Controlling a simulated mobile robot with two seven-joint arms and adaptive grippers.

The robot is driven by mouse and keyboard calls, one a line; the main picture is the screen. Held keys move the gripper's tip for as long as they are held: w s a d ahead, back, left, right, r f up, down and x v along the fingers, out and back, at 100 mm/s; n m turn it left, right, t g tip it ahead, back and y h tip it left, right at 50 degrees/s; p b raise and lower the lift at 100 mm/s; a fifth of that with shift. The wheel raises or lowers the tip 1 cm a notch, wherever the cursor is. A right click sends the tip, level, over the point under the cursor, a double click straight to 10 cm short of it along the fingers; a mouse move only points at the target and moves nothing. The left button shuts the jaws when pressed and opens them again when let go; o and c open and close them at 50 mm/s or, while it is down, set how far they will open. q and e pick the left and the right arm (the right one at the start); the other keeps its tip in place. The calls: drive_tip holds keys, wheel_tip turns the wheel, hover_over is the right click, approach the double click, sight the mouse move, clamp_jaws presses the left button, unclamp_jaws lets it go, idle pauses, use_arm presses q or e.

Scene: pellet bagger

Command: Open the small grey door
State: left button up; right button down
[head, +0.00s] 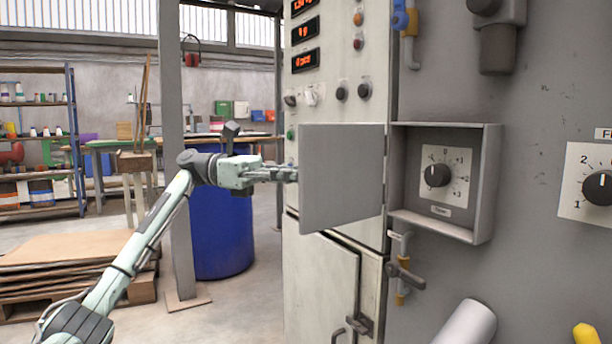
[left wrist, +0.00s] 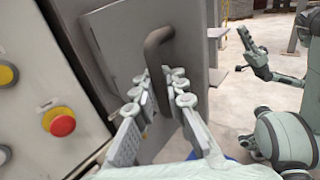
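The small grey door (head: 342,178) stands swung out to the left from the open box (head: 484,185), hinged at the box's left edge. Inside the box is a dial plate with a black knob (head: 437,175). My left gripper (head: 288,174) is at the door's far left edge in the head view. In the left wrist view its fingers (left wrist: 171,82) lie on both sides of the door's dark bar handle (left wrist: 157,50) and look closed around it. My right gripper (left wrist: 254,44) shows small at the upper right of the left wrist view, away from the door.
A control panel with displays and knobs (head: 342,93) is behind the door. A red button (left wrist: 62,124) is left of the handle in the left wrist view. A blue drum (head: 222,235) and a grey post (head: 172,130) stand behind my left arm. A valve lever (head: 405,275) is below the box.

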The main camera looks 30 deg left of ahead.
use_arm(q)
drive_tip(key=shift+o, duration=0.9)
drive_tip(key=shift+s+a, duration=0.15)
drive_tip(key=shift+a, duration=0.05)
drive_tip(key=v, duration=1.2)
